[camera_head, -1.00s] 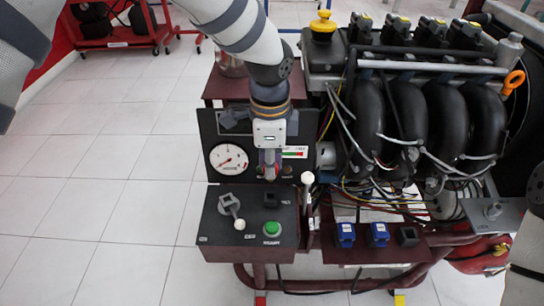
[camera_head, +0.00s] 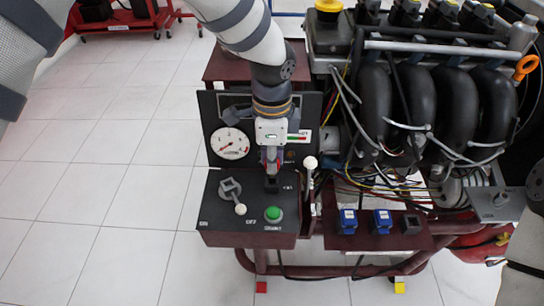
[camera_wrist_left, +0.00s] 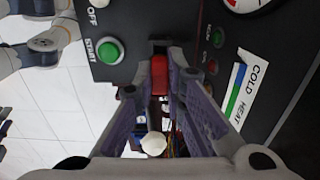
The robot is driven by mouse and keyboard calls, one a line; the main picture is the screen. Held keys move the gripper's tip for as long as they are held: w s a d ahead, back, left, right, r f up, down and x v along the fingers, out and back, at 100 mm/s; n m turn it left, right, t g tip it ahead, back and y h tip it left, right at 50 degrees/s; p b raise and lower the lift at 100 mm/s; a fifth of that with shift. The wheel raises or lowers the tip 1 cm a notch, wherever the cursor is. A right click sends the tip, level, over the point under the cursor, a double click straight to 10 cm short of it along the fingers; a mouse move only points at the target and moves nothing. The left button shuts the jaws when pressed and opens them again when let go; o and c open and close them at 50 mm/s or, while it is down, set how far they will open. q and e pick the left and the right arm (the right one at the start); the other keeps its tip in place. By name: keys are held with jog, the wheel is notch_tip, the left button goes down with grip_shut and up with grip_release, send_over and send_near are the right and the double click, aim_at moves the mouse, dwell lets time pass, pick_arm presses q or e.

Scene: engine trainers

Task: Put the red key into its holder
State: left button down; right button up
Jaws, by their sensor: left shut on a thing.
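My left gripper (camera_head: 270,160) points down over the back right of the dark control box. It is shut on the red key, which shows as a small red patch (camera_head: 271,167) in the head view. In the left wrist view the red key (camera_wrist_left: 159,76) sits between the two fingers of my left gripper (camera_wrist_left: 161,88). The black square holder (camera_head: 271,184) is on the box top right below the key. In the wrist view the holder (camera_wrist_left: 159,48) is at the key's far end. I cannot tell whether the key touches it. My right gripper is out of view.
A green start button (camera_head: 273,214), a lever switch (camera_head: 231,190) and a white-knobbed lever (camera_head: 310,163) stand near the holder. The upright gauge panel (camera_head: 210,109) is close behind. Blue-topped blocks (camera_head: 348,219) and the engine (camera_head: 420,100) are to the right.

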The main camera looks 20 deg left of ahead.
pick_arm(q)
jog(key=shift+f, duration=0.15)
jog(key=shift+f+b, duration=0.3)
jog(key=shift+f, duration=0.8)
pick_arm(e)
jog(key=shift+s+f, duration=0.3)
pick_arm(q)
jog(key=shift+f, duration=0.65)
jog(key=c, duration=1.6)
grip_release()
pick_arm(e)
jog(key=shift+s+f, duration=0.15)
pick_arm(q)
jog(key=shift+o, duration=0.7)
jog(key=shift+o, duration=1.1)
